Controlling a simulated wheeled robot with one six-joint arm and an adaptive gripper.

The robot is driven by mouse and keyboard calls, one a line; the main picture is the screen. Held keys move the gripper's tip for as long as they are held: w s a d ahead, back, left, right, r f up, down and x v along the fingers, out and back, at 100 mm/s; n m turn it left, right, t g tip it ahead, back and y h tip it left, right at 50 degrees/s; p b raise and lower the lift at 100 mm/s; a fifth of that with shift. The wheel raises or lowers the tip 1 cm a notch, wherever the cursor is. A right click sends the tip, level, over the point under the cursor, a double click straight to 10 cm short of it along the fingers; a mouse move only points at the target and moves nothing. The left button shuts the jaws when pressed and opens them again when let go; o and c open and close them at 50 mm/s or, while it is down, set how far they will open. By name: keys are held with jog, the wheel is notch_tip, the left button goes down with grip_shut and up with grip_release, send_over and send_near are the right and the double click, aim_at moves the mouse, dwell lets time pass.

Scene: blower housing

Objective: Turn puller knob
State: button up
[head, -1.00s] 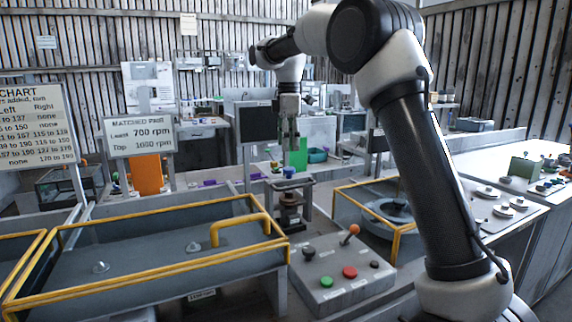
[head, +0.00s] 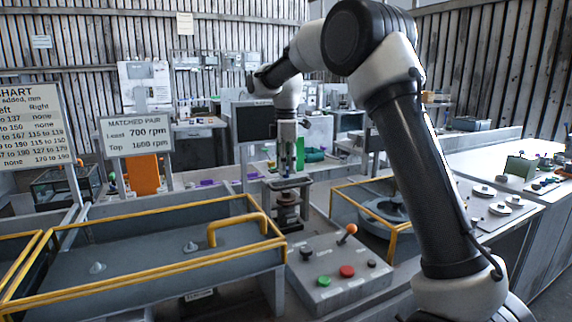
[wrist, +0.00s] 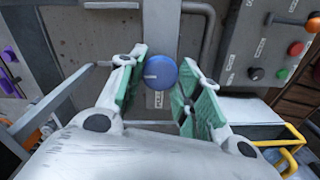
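The puller knob is the round blue knob (wrist: 160,72) with a pale mark on its left side, near the middle of the wrist view. A small label plate sits just below it in that view. My gripper (wrist: 160,84) is open, with one green-padded finger on each side of the knob. A narrow gap shows on both sides, so neither finger appears to grip it. In the head view my gripper (head: 286,172) points down over the puller stand (head: 288,211), and the fingers largely hide the knob there.
A grey control box (head: 335,285) with green and red buttons and an orange-tipped lever stands right of the puller. A yellow-railed bin (head: 140,255) is at the left, and a yellow-framed guard (head: 345,208) at the right. A dark screen (head: 255,123) stands behind.

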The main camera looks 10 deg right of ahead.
jog(key=shift+c, duration=1)
jog(key=m, duration=0.4)
jog(key=shift+m, duration=0.3)
jog(key=m, duration=1.6)
jog(key=shift+m, duration=0.7)
